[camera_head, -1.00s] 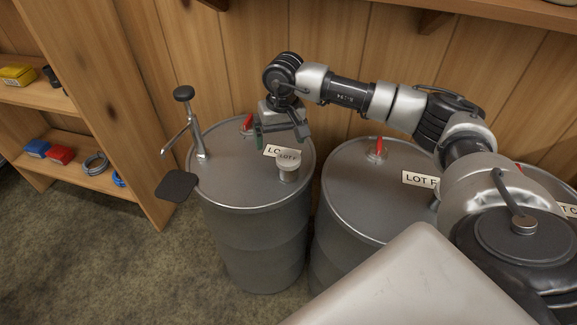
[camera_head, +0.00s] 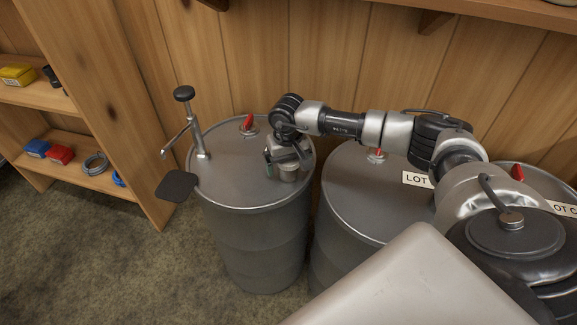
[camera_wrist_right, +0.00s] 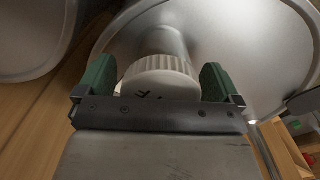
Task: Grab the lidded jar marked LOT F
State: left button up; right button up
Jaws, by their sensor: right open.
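The lidded jar (camera_head: 288,173) stands on top of the left drum (camera_head: 232,180), near the drum's right front rim. In the right wrist view its white ribbed lid (camera_wrist_right: 158,75) shows between two green-padded fingers, with part of a dark marking on it; the full label is hidden by the gripper. My right gripper (camera_head: 283,158) is over the jar, and it also shows in the right wrist view (camera_wrist_right: 158,85). It is open, with a finger on each side of the lid and a visible gap at each side. My left gripper is not in view.
A pump with a black knob (camera_head: 184,94) stands on the same drum, left of the jar. A red-handled valve (camera_head: 249,122) is behind it. A LOT-labelled drum (camera_head: 350,205) stands to the right. Wooden shelves (camera_head: 90,180) stand at the left.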

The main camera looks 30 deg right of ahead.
jog(key=c, duration=1.1)
jog(key=shift+r, duration=0.1)
